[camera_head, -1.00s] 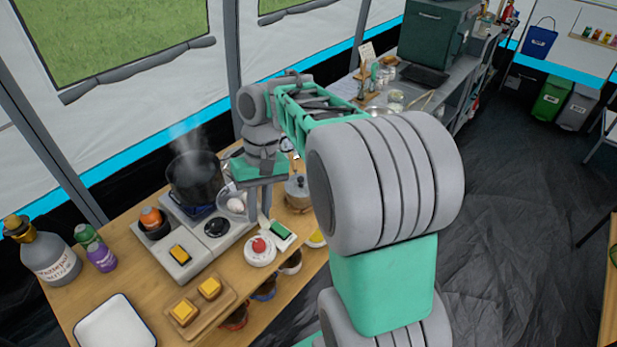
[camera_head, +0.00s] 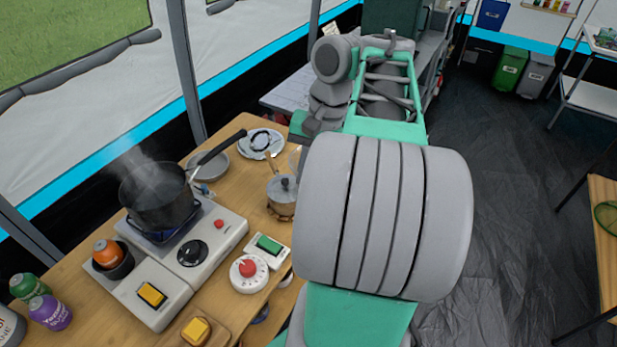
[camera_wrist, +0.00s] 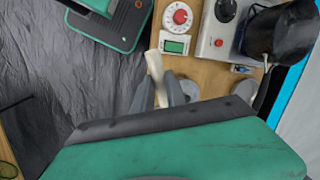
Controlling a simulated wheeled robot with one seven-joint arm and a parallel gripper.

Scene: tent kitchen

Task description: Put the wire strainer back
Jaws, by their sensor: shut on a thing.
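In the wrist view my gripper (camera_wrist: 160,88) is shut on a pale, stick-like piece (camera_wrist: 154,68), which looks like a handle. I take it for part of the wire strainer, but no mesh bowl shows clearly, so I cannot be sure. The held piece is over or beside the wooden counter's edge, near the red-knobbed timer. In the head view my arm hides the gripper and what it holds.
A steaming dark pot (camera_head: 158,198) stands on the burner unit (camera_head: 190,252). A wooden table (camera_head: 602,250) stands at right; the floor between is clear.

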